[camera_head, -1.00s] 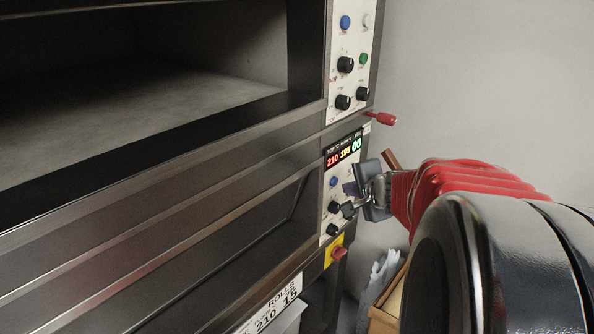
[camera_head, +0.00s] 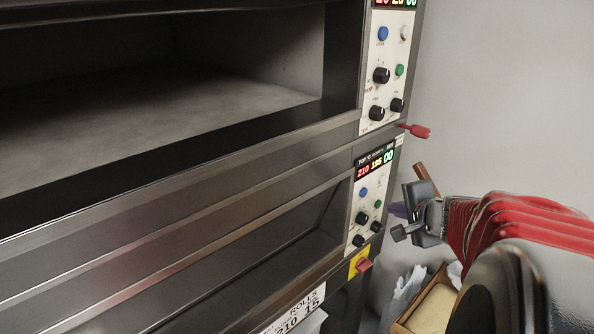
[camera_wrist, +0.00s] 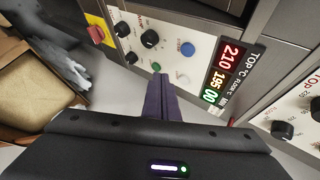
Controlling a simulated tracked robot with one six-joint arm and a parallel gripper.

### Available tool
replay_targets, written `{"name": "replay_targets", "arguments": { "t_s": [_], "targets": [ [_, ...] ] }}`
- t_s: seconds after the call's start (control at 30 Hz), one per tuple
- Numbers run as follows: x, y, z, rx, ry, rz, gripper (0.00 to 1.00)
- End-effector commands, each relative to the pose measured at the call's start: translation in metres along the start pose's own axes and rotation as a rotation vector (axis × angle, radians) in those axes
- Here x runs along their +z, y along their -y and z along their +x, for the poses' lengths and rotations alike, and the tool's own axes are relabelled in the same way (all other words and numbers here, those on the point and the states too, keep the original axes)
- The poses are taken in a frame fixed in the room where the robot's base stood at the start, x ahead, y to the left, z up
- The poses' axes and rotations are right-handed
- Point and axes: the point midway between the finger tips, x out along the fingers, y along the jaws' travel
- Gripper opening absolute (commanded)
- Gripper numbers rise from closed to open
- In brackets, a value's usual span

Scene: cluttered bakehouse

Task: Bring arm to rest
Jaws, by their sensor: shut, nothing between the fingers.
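My gripper (camera_head: 398,222) is at the right of the head view, on the end of my red and dark arm, in front of the lower oven control panel (camera_head: 367,203). In the wrist view my gripper (camera_wrist: 159,82) shows as two dark purple fingers pressed together, with nothing between them. The fingers point toward the panel's knobs and buttons. From these views I cannot tell for certain whether the tips touch the panel, but a gap seems to show in the head view.
A deck oven (camera_head: 180,185) fills the left, its upper chamber open. A red handle (camera_head: 418,131) sticks out at its right edge. A red stop button (camera_head: 364,265) on yellow sits below the panel. A box (camera_head: 432,306) stands lower right. Grey wall (camera_head: 500,90) lies behind.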

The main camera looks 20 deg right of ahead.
Motion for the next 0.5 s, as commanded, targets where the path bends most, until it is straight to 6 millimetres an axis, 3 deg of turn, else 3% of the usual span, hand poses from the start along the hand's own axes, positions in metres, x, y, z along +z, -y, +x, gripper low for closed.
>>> {"name": "replay_targets", "arguments": {
  "t_s": [0.5],
  "targets": [
    [0.0059, 0.0017, -0.0002, 0.000, 0.010, -0.014, 0.00]
  ]
}}
